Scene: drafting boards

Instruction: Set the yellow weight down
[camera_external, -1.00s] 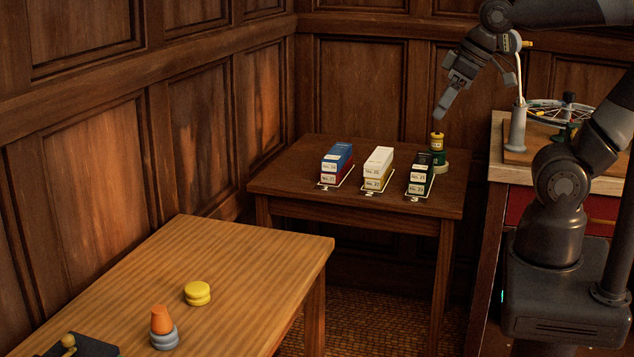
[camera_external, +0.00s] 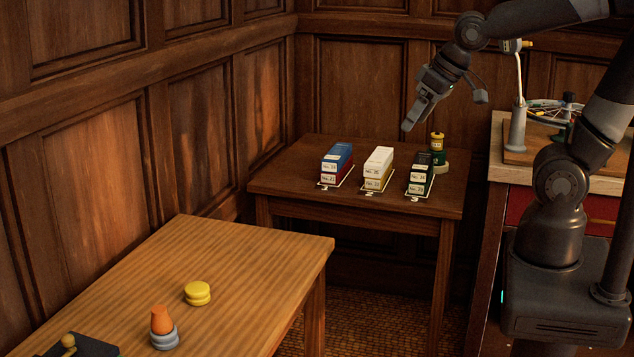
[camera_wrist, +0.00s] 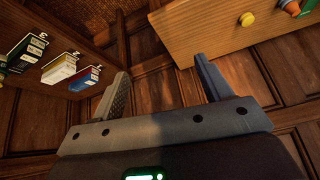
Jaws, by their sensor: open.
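The yellow weight (camera_external: 197,293), round and squat with a groove around its side, rests on the light wooden table (camera_external: 250,255). In the wrist view the yellow weight (camera_wrist: 247,20) shows at the upper right, beyond my fingers. My gripper (camera_external: 409,124) is in the air above the dark table at the back, well away from the weight. In the wrist view my gripper (camera_wrist: 161,68) has its two fingers spread with nothing between them.
The dark table (camera_external: 290,180) bears blue (camera_external: 339,157), white (camera_external: 379,162) and black-green (camera_external: 422,172) boxes in stacks and a yellow-topped green piece (camera_external: 437,142). Panelled walls stand behind.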

